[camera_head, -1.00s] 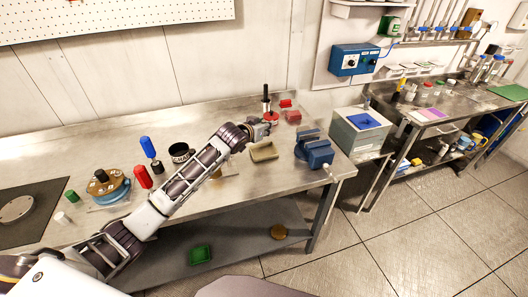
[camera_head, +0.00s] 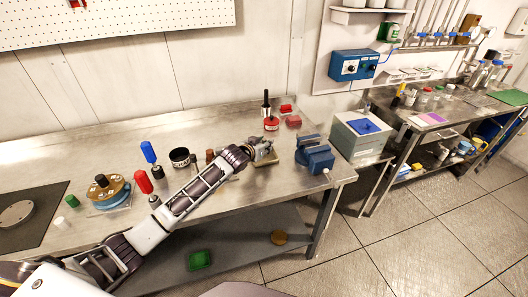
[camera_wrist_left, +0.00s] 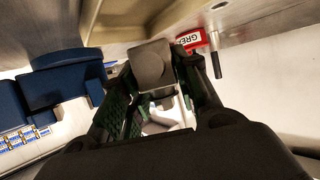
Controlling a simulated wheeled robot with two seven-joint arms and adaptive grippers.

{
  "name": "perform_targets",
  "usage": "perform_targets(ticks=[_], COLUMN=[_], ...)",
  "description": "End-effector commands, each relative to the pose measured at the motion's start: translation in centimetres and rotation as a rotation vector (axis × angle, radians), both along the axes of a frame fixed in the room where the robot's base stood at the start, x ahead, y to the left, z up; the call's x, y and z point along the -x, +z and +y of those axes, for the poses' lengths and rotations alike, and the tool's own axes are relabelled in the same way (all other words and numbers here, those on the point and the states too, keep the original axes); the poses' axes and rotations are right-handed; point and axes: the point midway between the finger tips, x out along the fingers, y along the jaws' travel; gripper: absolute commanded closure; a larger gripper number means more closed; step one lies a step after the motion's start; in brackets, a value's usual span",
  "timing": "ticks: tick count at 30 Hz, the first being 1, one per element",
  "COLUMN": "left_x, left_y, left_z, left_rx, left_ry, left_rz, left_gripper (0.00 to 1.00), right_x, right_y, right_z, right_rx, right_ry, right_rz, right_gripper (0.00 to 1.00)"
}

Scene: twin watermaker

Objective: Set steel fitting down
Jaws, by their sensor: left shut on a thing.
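My left gripper (camera_head: 264,150) is over the shallow tan tray (camera_head: 266,163) on the steel bench, covering most of it in the head view. In the left wrist view the gripper (camera_wrist_left: 158,84) is shut on the steel fitting (camera_wrist_left: 152,62), a grey block between its fingers. The tan tray (camera_wrist_left: 112,22) shows just past the fitting in that view. I cannot tell whether the fitting touches the tray. My right gripper is in neither view.
A blue vise (camera_head: 318,158) stands close to the right of the tray, also in the left wrist view (camera_wrist_left: 62,88). A red grease can (camera_head: 271,124) and red blocks (camera_head: 293,121) stand behind. Bottles and a black-rimmed cup (camera_head: 180,157) are left.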

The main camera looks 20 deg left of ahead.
Motion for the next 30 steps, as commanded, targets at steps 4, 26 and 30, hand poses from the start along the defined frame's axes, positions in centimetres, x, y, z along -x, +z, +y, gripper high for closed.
perform_targets(ticks=[4, 26, 30], left_x=[0.0, 0.0, 0.0], left_y=[-1.3, -3.8, -3.8], left_z=[0.0, 0.0, 0.0], left_rx=[0.000, 0.000, 0.000], left_ry=[-0.001, -0.001, -0.001], left_rz=[0.001, 0.001, 0.001], left_gripper=[1.00, 0.66, 0.48], right_x=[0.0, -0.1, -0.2], right_y=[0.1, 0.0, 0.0], right_z=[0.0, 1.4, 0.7], right_rx=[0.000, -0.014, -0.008], right_ry=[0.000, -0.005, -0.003], right_rz=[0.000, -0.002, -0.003], right_gripper=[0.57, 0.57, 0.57])
